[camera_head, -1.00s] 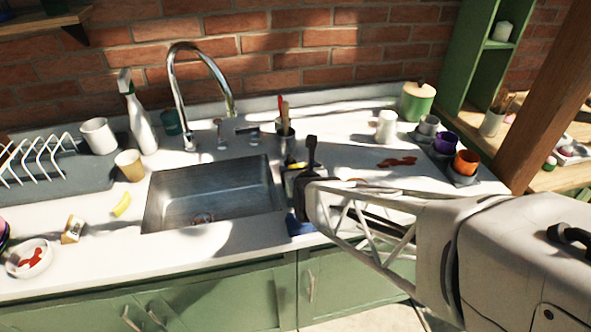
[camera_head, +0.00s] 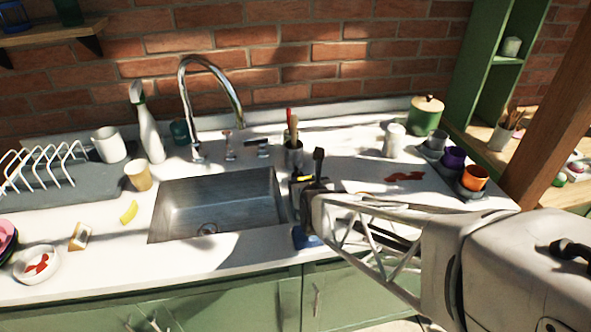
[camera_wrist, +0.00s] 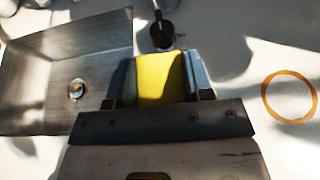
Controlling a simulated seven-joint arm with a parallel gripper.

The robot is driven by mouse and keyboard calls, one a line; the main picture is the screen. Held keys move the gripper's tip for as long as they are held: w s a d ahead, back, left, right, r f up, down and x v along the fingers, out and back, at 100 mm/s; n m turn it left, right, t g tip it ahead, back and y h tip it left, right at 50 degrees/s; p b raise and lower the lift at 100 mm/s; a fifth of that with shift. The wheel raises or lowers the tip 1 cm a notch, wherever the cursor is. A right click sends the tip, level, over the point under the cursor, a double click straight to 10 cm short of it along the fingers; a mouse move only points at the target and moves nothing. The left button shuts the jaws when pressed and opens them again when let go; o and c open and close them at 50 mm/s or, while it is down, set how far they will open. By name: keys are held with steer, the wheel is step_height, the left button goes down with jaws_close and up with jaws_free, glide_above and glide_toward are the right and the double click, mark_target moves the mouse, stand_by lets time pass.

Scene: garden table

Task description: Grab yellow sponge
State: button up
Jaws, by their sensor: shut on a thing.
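The yellow sponge (camera_wrist: 160,76) sits between the two fingers of my gripper (camera_wrist: 161,70) in the wrist view. Both fingers press on its sides, so the gripper is shut on it. In the head view my gripper (camera_head: 304,185) is just right of the sink, and only a small yellow bit of the sponge (camera_head: 305,178) shows there. The rest of the sponge is hidden by the gripper. I cannot tell whether the sponge still touches the counter.
The metal sink (camera_head: 215,205) lies left of my gripper. A utensil cup (camera_head: 293,156) stands behind it. Red-brown stains (camera_head: 404,176) and several cups stand right. A yellow piece (camera_head: 129,212) lies left of the sink.

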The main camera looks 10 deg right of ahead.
steer(key=shift+r, duration=0.2)
steer(key=shift+r, duration=0.6)
step_height(320, 180, up, 2)
steer(key=shift+r, duration=0.15)
steer(key=s+r, duration=0.1)
steer(key=s, duration=1.5)
steer(key=shift+d, duration=0.3)
